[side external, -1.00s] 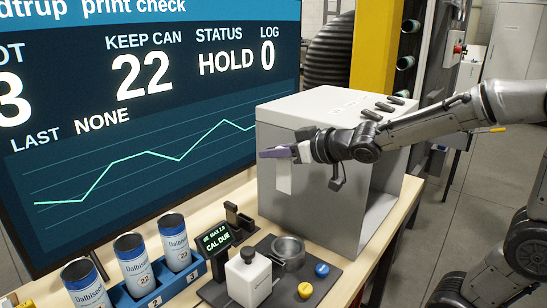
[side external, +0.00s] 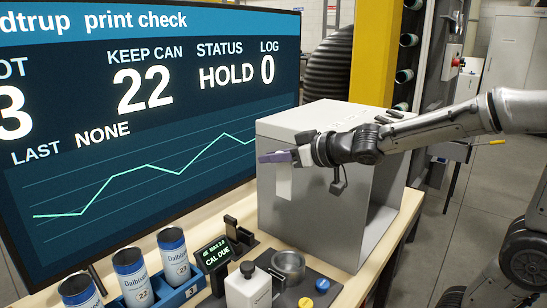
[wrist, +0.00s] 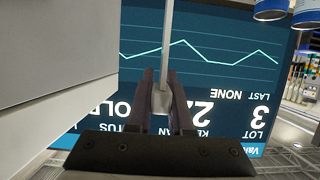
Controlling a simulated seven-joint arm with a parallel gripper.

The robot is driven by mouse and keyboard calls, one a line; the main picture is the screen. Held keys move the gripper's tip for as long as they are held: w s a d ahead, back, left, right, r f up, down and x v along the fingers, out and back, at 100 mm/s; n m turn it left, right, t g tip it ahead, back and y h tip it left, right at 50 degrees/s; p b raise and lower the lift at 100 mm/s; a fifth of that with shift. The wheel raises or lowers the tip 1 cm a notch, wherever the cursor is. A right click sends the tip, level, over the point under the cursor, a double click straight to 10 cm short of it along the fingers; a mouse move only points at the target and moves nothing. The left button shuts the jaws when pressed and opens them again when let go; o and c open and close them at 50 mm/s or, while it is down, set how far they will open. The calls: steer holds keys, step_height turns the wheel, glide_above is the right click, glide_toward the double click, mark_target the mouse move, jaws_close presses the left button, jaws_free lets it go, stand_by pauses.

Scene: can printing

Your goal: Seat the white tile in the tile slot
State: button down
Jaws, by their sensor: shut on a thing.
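The white tile (side external: 284,182) hangs upright below my gripper (side external: 274,157), in front of the grey box's near face in the side view. My gripper is shut on its upper end. In the wrist view the tile (wrist: 167,40) shows nearly edge-on as a pale narrow strip, running up from between the fingers of my gripper (wrist: 160,85). The tile's lower end is in the air above the bench items. A black upright bracket (side external: 240,233) behind the small display may be the tile slot; I cannot tell for sure.
The grey box (side external: 322,215) stands close beside the gripper. The bench holds a small display (side external: 216,254), a white bottle (side external: 248,288), a metal cup (side external: 288,266), yellow and blue knobs, and cans (side external: 173,255) in a blue rack. A large screen (side external: 150,120) stands behind.

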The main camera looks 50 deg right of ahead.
steer(key=s+a+f, duration=0.3)
steer(key=a+f, duration=0.4)
steer(key=f, duration=0.1)
steer(key=shift+s+a+f, duration=0.15)
steer(key=shift+s+f, duration=0.05)
steer(key=shift+s, duration=0.05)
stand_by(0.9)
steer(key=shift+f, duration=0.15)
steer(key=shift+f, duration=2.75)
steer(key=shift+f, duration=2.25)
